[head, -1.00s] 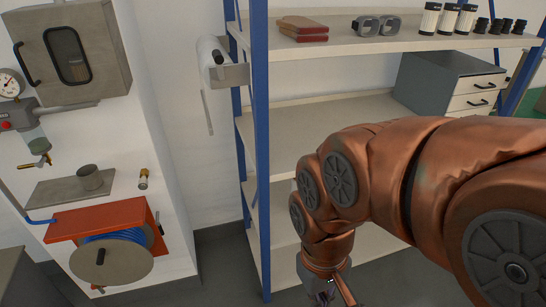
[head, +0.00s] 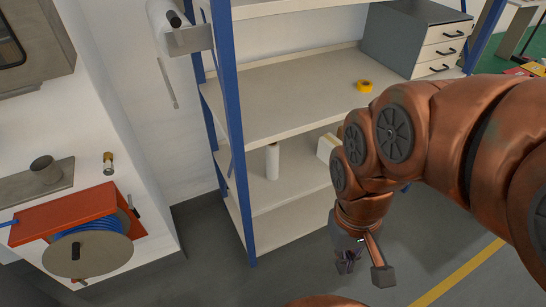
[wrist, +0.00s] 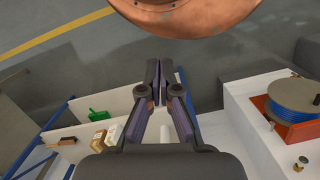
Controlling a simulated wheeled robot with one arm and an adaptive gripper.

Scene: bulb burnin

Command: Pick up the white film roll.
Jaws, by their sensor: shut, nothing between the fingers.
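A white upright roll (head: 272,161) stands on the lower shelf (head: 272,200) of the blue-posted rack, near its left side. A second white roll (head: 158,18) sits in a grey bracket on the rack's left side, cut by the top of the head view. I cannot tell for certain which is the film roll. My gripper (head: 347,262) hangs low in front of the rack, right of the upright roll and apart from it. In the wrist view its fingers (wrist: 158,72) are together and empty. A white piece (wrist: 165,134) shows partly behind the gripper there.
A pale box (head: 327,147) stands right of the upright roll. Yellow tape (head: 364,86) and a drawer cabinet (head: 410,40) are on the shelf above. An orange hose reel (head: 88,250) stands at left. The wrist view shows a green item (wrist: 97,115) on a shelf.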

